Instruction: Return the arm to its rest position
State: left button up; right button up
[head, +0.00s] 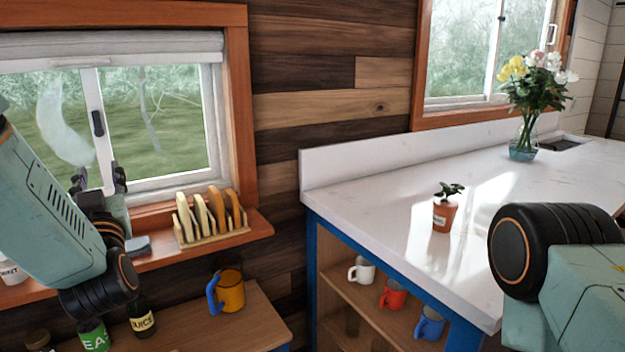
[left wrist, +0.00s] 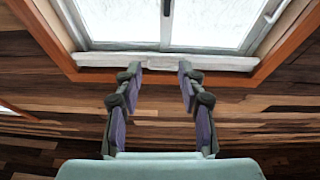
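My left arm comes in from the left in the head view, with a teal link and black joints. Its gripper (head: 99,178) points up in front of the left window, above the wooden sill. The left wrist view shows the same gripper (left wrist: 159,70) with its two fingers apart and nothing between them, facing a window and its frame. My right arm shows only as a teal link and a black joint at the right of the head view, over the white counter; its gripper is out of view.
A rack with upright slices (head: 212,228) stands on the window sill (head: 258,224), right of my left gripper. The white counter (head: 375,195) holds a small potted plant (head: 444,217) and a flower vase (head: 523,142).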

pick_arm(q)
jog(key=d+f+m+g+h, duration=0.1)
jog(key=d+f+g+h, duration=0.15)
jog(key=f, duration=0.45)
jog(key=d+f+m+g+h, duration=0.1)
jog(key=f+h, duration=0.3)
jog(key=f, duration=0.4)
jog(key=s+d+f+m+g+h+b, duration=0.1)
jog(key=s+d+f+g, duration=0.15)
jog(key=f, duration=0.35)
jog(key=s+d+f+g+h+b, duration=0.1)
jog(key=s+f, duration=0.3)
jog(key=f, duration=0.2)
jog(key=s+d+f+m+g+h+b, duration=0.1)
jog(key=s+d+f+g, duration=0.15)
jog(key=f, duration=0.45)
jog(key=s+d+f+m+g+b, duration=0.1)
jog(key=s+f+g, duration=0.3)
jog(key=s+f, duration=0.6)
jog(key=s+d+f+g+h+b, duration=0.1)
jog(key=s+f+g, duration=0.4)
jog(key=s+f, duration=0.6)
jog(key=s+d+b, duration=0.1)
jog(key=s+b, duration=0.1)
jog(key=s, duration=0.7)
jog(key=shift+s+m, duration=0.15)
jog(key=shift+m, duration=0.25)
